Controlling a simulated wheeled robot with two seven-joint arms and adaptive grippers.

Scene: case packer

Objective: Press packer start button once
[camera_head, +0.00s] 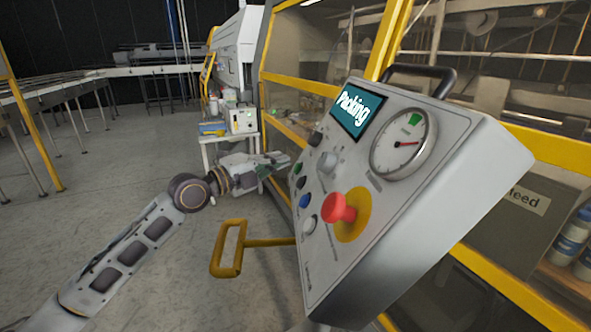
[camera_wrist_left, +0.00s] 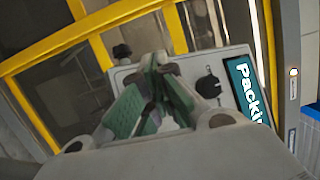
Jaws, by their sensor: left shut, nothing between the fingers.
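The packer's grey control box (camera_head: 430,190) stands at the right, tilted in the head view. Its face has a screen (camera_head: 358,108) reading "Packing", a dial gauge (camera_head: 403,143), and a red mushroom button (camera_head: 339,208) on a yellow disc. Labels are too small to read. My left gripper (camera_head: 284,158) is shut and empty, its fingertips close to the box's left edge. In the left wrist view the fingers (camera_wrist_left: 155,65) hide part of the panel; contact cannot be told.
A yellow handle (camera_head: 229,248) juts out left below the box. A black handle (camera_head: 420,72) tops it. The yellow-framed machine enclosure (camera_head: 395,35) stands behind. A small white table (camera_head: 230,138) with items is further back.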

